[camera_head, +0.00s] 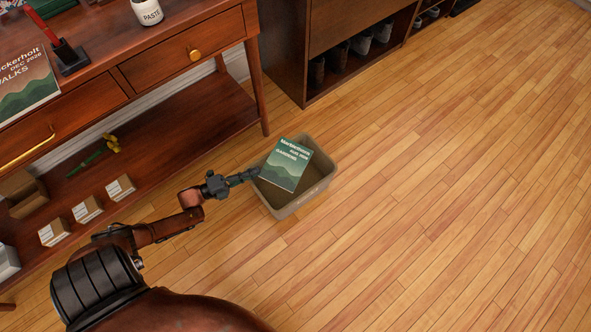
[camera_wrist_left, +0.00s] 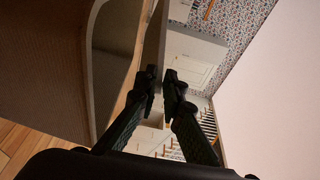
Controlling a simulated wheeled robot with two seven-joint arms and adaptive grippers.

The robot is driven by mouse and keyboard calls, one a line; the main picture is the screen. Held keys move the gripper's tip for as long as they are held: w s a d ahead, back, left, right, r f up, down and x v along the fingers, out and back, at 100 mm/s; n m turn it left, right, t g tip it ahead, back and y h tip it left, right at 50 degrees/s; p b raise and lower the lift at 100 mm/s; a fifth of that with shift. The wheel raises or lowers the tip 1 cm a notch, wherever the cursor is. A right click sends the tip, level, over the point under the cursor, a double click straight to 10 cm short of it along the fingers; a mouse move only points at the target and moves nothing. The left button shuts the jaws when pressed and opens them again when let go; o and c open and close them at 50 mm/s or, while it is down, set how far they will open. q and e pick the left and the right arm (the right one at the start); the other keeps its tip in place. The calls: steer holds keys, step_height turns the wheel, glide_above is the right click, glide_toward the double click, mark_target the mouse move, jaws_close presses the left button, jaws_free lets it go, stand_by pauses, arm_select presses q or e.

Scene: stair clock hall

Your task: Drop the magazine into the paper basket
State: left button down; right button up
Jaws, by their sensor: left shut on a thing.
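A green magazine (camera_head: 286,165) with a pale title band and hill shapes on its cover is at the mouth of the paper basket. The grey-beige paper basket (camera_head: 308,199) stands on the wooden floor, and the magazine hides part of its inside. My left gripper (camera_head: 254,173) is shut on the magazine's left edge, near the basket's left rim. In the left wrist view, its two fingers (camera_wrist_left: 159,84) are close together with a thin edge between them, and the basket's wall (camera_wrist_left: 45,60) fills the left side. My right gripper is not in view.
A wooden console table (camera_head: 160,75) with drawers stands left of the basket. Another magazine (camera_head: 25,85) lies on its top. Small boxes (camera_head: 88,209) sit on its lower shelf. A shoe cabinet (camera_head: 340,80) is behind. The floor on the right is clear.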

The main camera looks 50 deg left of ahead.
arm_select(q)
steer(key=shift+r, duration=0.1)
steer(key=c, duration=2)
jaws_free()
steer(key=shift+s, duration=0.15)
steer(key=v, duration=1.1)
steer(key=shift+s+a, duration=0.2)
steer(key=shift+s, duration=0.15)
